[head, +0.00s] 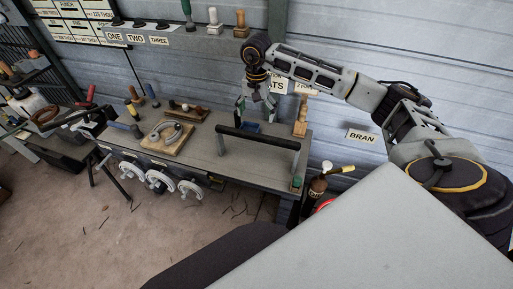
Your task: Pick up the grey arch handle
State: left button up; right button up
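A grey arch handle (258,137) with a long dark grip bar and an upright at each end stands on the grey workbench top (200,158). My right gripper (257,112) comes down from the back right, pointing downward. It hangs behind the bar, nearer the wall, and looks apart from it. Its fingers look spread with nothing between them. My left gripper is not in view.
A wooden board (167,138) with a grey curved piece lies left of the arch. A small blue object (250,127) is behind the bar, and a wooden-handled tool (301,118) stands at the back right. White round pieces (160,181) hang along the bench front.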

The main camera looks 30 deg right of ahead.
notch_tip(320, 180, up, 6)
jog(key=shift+r, duration=0.15)
dwell(0.7)
